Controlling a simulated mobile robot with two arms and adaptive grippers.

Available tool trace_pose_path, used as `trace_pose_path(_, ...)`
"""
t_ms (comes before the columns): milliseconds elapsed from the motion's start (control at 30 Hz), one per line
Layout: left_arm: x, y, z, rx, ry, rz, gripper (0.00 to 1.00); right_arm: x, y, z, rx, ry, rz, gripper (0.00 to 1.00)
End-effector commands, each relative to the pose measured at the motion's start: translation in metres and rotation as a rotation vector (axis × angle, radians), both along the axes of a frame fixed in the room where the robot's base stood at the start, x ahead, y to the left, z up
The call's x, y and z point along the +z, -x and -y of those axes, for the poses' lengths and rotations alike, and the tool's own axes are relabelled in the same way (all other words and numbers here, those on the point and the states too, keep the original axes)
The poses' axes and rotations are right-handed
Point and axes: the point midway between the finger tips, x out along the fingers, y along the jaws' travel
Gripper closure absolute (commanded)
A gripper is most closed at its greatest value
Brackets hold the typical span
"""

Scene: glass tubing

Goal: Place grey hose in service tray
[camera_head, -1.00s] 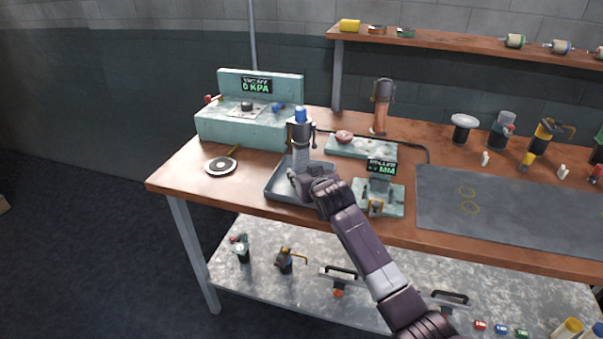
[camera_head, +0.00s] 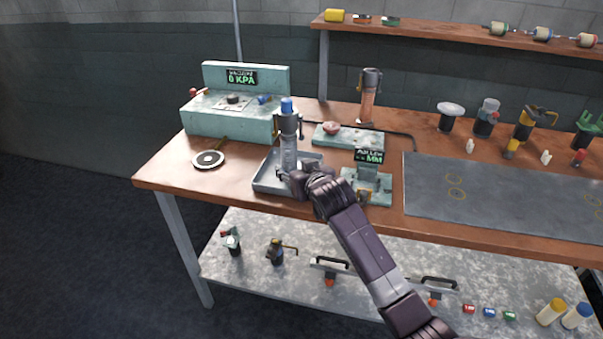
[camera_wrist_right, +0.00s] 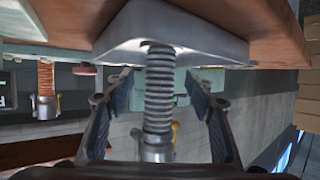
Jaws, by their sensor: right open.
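The grey hose (camera_head: 289,152) stands upright in the service tray (camera_head: 262,186), with a dark, blue-topped fitting at its upper end. In the right wrist view, the picture is upside down: the ribbed grey hose (camera_wrist_right: 159,85) meets the grey tray (camera_wrist_right: 190,46), with a metal collar at its other end. My right gripper (camera_head: 287,174) is low at the hose, over the tray. Its two fingers (camera_wrist_right: 157,78) are open on either side of the hose, with gaps visible. My left gripper is not in view.
A gauge block (camera_head: 370,187) sits close right of the tray. An orange hose (camera_head: 368,103) stands behind. A dark mat (camera_head: 500,190) covers the right.

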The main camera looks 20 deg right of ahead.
Motion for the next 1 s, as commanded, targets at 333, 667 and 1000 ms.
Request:
trace_pose_path(333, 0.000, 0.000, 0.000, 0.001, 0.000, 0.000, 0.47, 0.021, 0.051, 0.000, 0.000, 0.000, 0.001, 0.51)
trace_pose_path(667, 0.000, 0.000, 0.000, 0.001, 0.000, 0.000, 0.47, 0.026, 0.063, 0.000, 0.000, 0.000, 0.000, 0.51)
trace_pose_path(1000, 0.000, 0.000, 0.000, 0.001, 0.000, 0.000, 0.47, 0.026, 0.063, 0.000, 0.000, 0.000, 0.000, 0.51)
